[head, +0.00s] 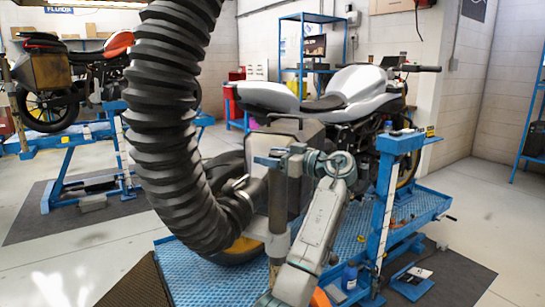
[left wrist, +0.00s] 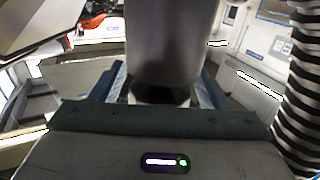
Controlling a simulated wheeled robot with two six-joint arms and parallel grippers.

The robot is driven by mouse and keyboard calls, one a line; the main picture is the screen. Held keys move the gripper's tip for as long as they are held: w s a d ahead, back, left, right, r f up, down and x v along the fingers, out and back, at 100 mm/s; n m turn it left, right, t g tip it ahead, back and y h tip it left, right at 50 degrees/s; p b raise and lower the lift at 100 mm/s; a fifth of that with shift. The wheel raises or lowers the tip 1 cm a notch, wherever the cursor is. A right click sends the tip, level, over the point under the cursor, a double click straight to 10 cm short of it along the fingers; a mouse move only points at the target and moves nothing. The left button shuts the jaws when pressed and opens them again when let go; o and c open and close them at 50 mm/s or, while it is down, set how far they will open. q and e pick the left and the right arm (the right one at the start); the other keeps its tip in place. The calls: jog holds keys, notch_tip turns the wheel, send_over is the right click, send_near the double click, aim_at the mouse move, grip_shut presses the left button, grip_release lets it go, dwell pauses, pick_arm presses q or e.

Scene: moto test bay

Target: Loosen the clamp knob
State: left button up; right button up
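I cannot make out the clamp knob for certain. An upright grey post (head: 278,225) stands beside the mouth of a thick black corrugated hose (head: 172,100). The hose also shows at the right in the left wrist view (left wrist: 300,80). My left gripper (head: 268,161) is at the post's upper part, its arm coming up from the bottom. In the left wrist view, a grey cylinder (left wrist: 164,40) with a dark narrower end stands between my two blue fingers, which are wide apart. The cylinder hides part of the fingers, and contact is unclear. My right gripper is not in view.
A white motorcycle (head: 370,82) stands on a blue lift platform (head: 425,207) behind my left arm. A blue lift post (head: 385,195) rises to the right of my arm. Another motorcycle (head: 70,75) is at the left. Open floor (head: 490,195) lies at the right.

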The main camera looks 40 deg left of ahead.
pick_arm(q)
jog(key=shift+d, duration=0.25)
jog(key=d+b, duration=0.2)
jog(key=d, duration=0.8)
jog(key=shift+w+d, duration=0.15)
jog(key=shift+w, duration=0.2)
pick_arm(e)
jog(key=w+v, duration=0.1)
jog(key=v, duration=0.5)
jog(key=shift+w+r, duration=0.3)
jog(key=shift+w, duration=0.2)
